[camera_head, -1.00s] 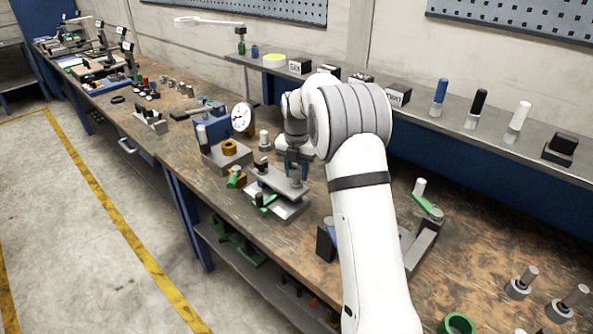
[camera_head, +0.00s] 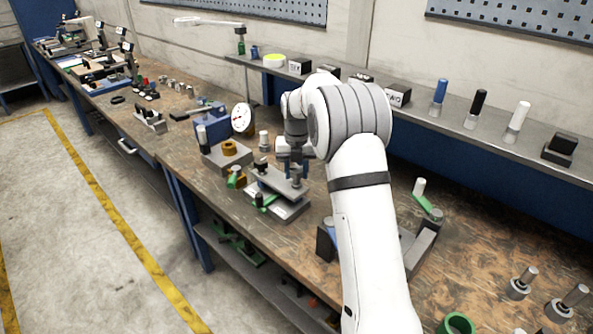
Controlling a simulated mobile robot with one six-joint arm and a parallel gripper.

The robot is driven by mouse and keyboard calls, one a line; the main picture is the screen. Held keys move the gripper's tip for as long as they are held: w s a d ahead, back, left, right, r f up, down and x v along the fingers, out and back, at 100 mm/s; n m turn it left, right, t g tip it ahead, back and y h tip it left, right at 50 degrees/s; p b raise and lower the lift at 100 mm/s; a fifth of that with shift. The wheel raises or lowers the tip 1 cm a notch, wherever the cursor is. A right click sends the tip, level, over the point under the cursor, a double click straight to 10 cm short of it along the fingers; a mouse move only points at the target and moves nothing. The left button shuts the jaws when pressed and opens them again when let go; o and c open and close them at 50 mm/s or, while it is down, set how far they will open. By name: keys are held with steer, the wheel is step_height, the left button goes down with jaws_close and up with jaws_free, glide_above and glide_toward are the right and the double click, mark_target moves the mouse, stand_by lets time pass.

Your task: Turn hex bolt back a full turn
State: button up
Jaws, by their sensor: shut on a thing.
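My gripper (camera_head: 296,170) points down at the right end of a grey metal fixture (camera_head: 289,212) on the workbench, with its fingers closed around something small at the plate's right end. The hex bolt itself is too small to make out clearly; a grey post-like piece shows at the fingertips. The fixture has a flat top plate (camera_head: 272,180) and a green-handled part (camera_head: 266,204) at its front left. My white arm reaches in from the front and covers the bench to the right of the gripper.
A grey block with a brass ring (camera_head: 229,148) and a round white dial gauge (camera_head: 242,118) stand left of the gripper. A green-handled clamp (camera_head: 428,206) is to the right of my arm. A shelf (camera_head: 460,135) with blue, black and white handles runs behind.

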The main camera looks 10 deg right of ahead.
mark_target(297, 169)
steer(key=shift+f, duration=0.15)
steer(key=o, duration=1)
steer(key=shift+w, duration=0.1)
steer(key=shift+r+b, duration=0.35)
steer(key=shift+r, duration=3.65)
